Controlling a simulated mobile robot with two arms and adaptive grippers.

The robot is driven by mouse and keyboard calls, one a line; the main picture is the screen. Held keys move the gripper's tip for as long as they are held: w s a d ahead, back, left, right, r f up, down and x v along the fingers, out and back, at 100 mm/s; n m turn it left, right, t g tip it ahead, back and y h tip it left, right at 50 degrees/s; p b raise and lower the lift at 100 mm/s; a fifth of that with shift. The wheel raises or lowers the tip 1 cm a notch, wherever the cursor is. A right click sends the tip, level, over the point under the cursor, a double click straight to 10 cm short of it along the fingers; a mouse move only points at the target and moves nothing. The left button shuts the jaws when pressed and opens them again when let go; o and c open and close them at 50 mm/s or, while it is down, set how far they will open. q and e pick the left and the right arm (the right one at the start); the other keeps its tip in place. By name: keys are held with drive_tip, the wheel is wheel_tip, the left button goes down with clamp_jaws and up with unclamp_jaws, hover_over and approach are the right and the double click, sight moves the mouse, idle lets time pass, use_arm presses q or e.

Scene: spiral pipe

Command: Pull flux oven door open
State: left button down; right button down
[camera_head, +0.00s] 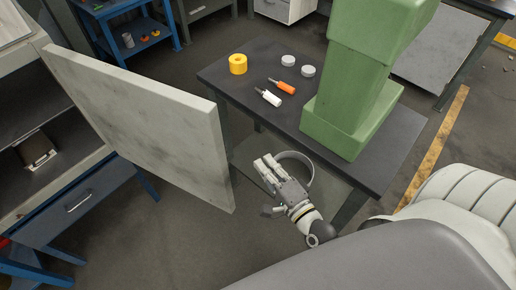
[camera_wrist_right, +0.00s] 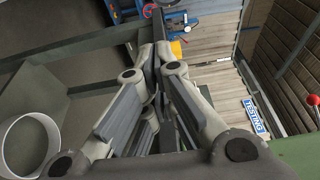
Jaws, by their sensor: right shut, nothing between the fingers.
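The oven door (camera_head: 150,115) is a thick, pale grey panel standing swung out from the oven (camera_head: 60,115) at the left of the head view. The oven's dark interior shows, with a small metal object (camera_head: 36,150) inside. My right gripper (camera_head: 264,167) is to the right of the door's free edge, with a gap between them. It is shut and empty, and it also shows in the wrist view (camera_wrist_right: 154,62). No handle shows on the side of the door that faces the camera. My left gripper is out of view.
A dark table (camera_head: 245,80) beside my right arm holds a green machine (camera_head: 355,80), a yellow roll (camera_head: 238,64), an orange-handled tool (camera_head: 284,87) and a white-handled tool (camera_head: 268,97). A pale ring (camera_wrist_right: 32,145) is near my gripper. Bare floor lies below the door.

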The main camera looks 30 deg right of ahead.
drive_tip(key=w+a+p, duration=0.1)
drive_tip(key=w+p, duration=0.1)
drive_tip(key=w, duration=0.7)
drive_tip(key=a, duration=0.1)
drive_tip(key=s+a, duration=0.1)
drive_tip(key=a+p, duration=0.1)
drive_tip(key=shift+s+a, duration=0.25)
drive_tip(key=shift+s, duration=0.05)
